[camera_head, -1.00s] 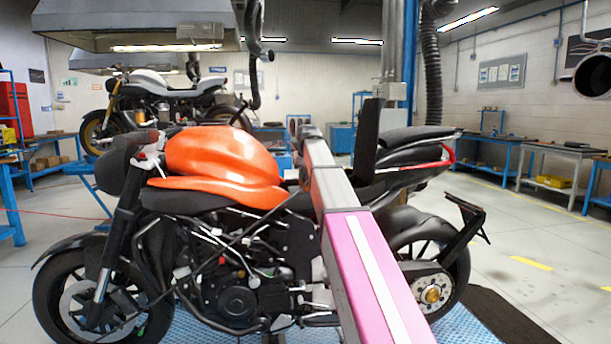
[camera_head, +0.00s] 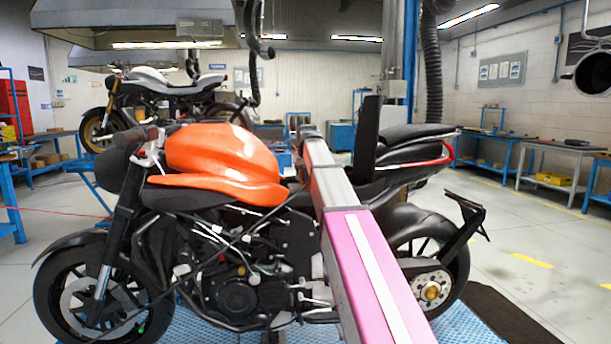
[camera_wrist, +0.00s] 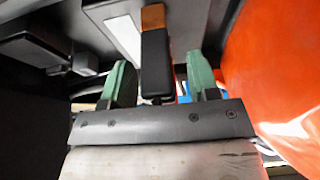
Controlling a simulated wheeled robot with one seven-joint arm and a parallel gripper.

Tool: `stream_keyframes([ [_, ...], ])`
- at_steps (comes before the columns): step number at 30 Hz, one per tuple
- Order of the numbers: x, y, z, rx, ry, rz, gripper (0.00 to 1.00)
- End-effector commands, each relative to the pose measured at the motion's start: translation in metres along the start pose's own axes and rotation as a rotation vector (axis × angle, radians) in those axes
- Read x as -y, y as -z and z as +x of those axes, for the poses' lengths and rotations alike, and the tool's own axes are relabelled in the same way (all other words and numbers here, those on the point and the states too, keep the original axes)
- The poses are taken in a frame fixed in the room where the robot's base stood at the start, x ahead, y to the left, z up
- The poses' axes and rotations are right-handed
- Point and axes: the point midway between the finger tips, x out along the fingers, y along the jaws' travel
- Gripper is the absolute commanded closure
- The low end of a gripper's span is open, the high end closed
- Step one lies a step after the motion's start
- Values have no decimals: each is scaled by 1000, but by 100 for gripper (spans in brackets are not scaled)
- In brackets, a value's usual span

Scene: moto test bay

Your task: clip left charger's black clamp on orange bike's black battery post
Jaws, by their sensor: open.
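The orange bike (camera_head: 222,158) stands side-on in the head view, its front wheel at the left. My arm crosses in front of its seat, and my gripper is hidden there. In the wrist view my gripper (camera_wrist: 158,64) has its two green fingers apart. A black piece with a copper-coloured end (camera_wrist: 155,60), which looks like the black clamp, lies between them with gaps on both sides. The battery post and the charger are not clearly visible.
The orange bodywork (camera_wrist: 280,70) fills the right of the wrist view, close to the right finger. A dark box-like part (camera_wrist: 35,42) is at the upper left. A second bike (camera_head: 165,90) stands behind. Blue workbenches (camera_head: 545,165) line the right wall, with open floor before them.

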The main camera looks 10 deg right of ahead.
Motion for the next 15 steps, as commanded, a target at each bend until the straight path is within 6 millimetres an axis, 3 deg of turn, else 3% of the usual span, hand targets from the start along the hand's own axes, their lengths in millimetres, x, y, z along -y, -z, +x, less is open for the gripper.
stream_keyframes([
  [5, 0, 0, -11, -2, 0, 0, 45],
  [15, 0, 0, -70, -3, 0, 0, 45],
])
